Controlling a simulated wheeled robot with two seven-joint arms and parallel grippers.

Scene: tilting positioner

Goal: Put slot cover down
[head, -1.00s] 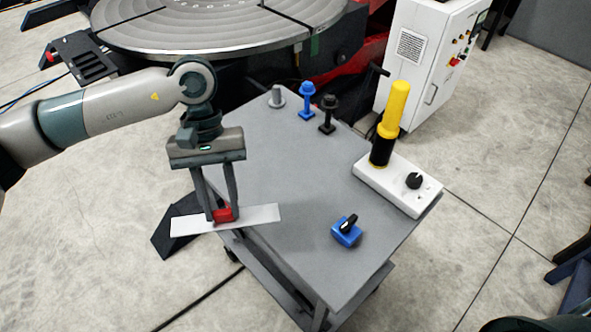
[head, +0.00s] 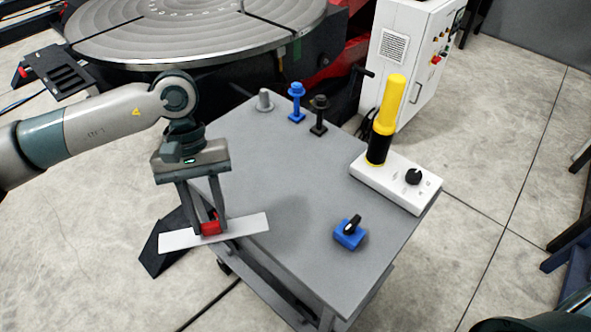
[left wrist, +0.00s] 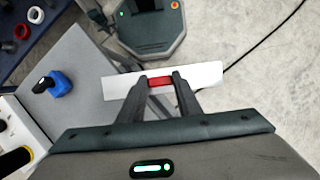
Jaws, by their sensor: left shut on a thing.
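The slot cover is a flat, light grey strip (head: 246,226) with a red grip block (head: 211,228) on it. My left gripper (head: 208,230) is shut on the red block and holds the strip over the left edge of the grey cart. The strip's left part extends past the cart edge over the floor. The left wrist view shows the strip (left wrist: 207,76) and the red block (left wrist: 160,82) between the two fingers (left wrist: 160,85). I cannot tell the gap between the strip and the cart top. My right gripper is not seen.
The grey cart top (head: 290,215) is clear in its middle. It carries a blue block with a black knob (head: 349,232), a white box (head: 410,189) with a yellow-black cylinder (head: 386,118), and blue (head: 296,103), black (head: 318,115) and grey (head: 265,101) pegs. A turntable (head: 190,30) stands behind.

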